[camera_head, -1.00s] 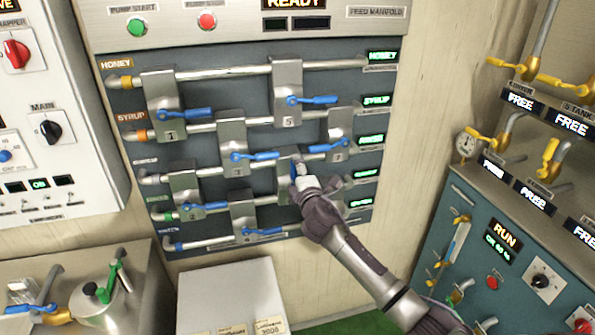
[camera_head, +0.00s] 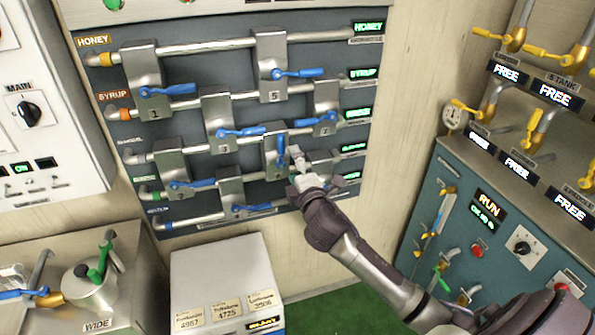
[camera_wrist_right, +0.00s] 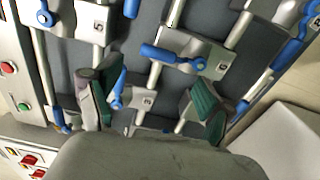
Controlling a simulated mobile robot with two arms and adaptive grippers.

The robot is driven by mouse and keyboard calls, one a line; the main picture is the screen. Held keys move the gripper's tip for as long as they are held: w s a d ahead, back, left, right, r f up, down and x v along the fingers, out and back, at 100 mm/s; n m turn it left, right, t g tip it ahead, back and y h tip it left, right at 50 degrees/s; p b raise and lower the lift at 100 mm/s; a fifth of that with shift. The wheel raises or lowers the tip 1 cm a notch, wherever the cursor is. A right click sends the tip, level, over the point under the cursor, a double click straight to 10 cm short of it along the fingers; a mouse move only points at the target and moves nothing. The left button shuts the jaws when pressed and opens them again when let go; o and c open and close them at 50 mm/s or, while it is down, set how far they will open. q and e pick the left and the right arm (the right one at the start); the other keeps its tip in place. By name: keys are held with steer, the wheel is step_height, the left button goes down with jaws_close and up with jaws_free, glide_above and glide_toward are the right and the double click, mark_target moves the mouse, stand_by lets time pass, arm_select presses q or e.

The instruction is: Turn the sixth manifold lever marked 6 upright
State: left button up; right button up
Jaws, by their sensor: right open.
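The manifold panel (camera_head: 190,113) carries several metal valves with blue levers. One lower-middle valve (camera_head: 271,168) has its blue lever (camera_head: 281,150) standing upright; its number is not legible in the head view. My right gripper (camera_head: 297,163) is open just right of and below this lever, seemingly apart from it. In the right wrist view its two green-padded fingers (camera_wrist_right: 152,105) spread wide, with an upright blue lever (camera_wrist_right: 118,90) near the left finger. The marking on the plate beside it is too small to read surely. My left gripper is not in view.
Neighbouring levers, such as the one at valve 5 (camera_head: 298,73), the right one (camera_head: 313,122) and the lower one (camera_head: 252,208), lie roughly sideways. A white box (camera_head: 225,270) stands below the panel. A teal machine (camera_head: 455,235) with yellow-handled valves stands at right.

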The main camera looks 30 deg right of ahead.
steer(key=shift+v, duration=1.2)
steer(key=shift+f, duration=0.1)
steer(key=s+f+m+g+y+b, duration=0.1)
steer(key=s+f+m+g, duration=0.15)
steer(key=f, duration=1.35)
steer(key=s+f+m+g+b, duration=0.15)
steer(key=s+f+g, duration=0.25)
steer(key=f, duration=1.3)
steer(key=s+a+f+m+g+y+b, duration=0.1)
steer(key=s+f+m+g, duration=0.1)
steer(key=s+f, duration=0.7)
steer(key=s+a+f+m+g+y, duration=0.1)
steer(key=s+a+f+m+g, duration=0.15)
steer(key=s+f, duration=0.6)
steer(key=s+a+f+m+g, duration=0.1)
steer(key=s+a+f+g, duration=0.1)
steer(key=s+f, duration=0.3)
steer(key=s+a+f+m+g+b, duration=0.1)
steer(key=s+f, duration=0.5)
steer(key=s, duration=0.6)
steer(key=s+a+f+m+g+y+b, duration=0.1)
steer(key=s+a+f+m+g, duration=0.1)
steer(key=s+f, duration=0.3)
steer(key=s+a, duration=0.1)
steer(key=s, duration=0.3)
steer(key=shift+s+g, duration=0.3)
steer(key=shift+s, duration=0.1)
